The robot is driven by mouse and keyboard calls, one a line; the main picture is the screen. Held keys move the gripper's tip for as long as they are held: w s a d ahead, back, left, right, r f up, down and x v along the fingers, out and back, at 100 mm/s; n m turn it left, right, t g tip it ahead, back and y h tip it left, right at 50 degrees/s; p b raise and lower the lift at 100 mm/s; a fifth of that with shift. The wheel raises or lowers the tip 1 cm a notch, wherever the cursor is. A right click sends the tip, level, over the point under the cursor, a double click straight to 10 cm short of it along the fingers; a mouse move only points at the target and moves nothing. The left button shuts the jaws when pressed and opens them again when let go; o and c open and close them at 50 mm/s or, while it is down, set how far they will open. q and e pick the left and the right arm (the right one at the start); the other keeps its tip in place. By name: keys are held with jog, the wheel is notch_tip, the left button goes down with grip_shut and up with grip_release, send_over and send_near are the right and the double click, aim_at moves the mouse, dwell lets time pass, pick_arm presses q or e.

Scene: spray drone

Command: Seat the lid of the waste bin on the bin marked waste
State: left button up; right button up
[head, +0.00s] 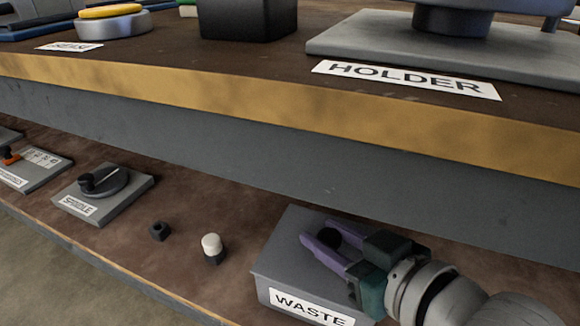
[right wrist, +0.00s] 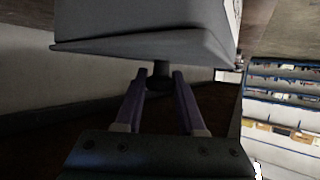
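The grey waste bin (head: 275,291) stands on the lower shelf, with its WASTE label facing front. Its flat grey lid (head: 281,250) covers the top, and I see no clear gap under it; whether it is fully seated I cannot tell. A black knob (head: 328,238) stands on the lid. My right gripper (head: 323,234) has its purple fingers on either side of the knob, seemingly touching it. In the right wrist view the knob (right wrist: 160,76) fills the space between the fingertips (right wrist: 159,80), beside the lid's face (right wrist: 140,52). My left gripper is out of view.
The upper worktop edge (head: 250,100) overhangs close behind the bin. On the lower shelf, a white-topped peg (head: 211,245), a black nut (head: 159,231) and a spindle plate (head: 125,205) stand left of the bin. A HOLDER plate (head: 350,38) is above.

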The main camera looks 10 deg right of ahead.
jog(key=o, duration=0.5)
jog(key=p+v, duration=0.4)
jog(key=v, duration=0.5)
jog(key=shift+r, duration=0.1)
jog(key=shift+s+d+r+p, duration=0.15)
jog(key=shift+s+p, duration=0.2)
jog(key=shift+s, duration=0.05)
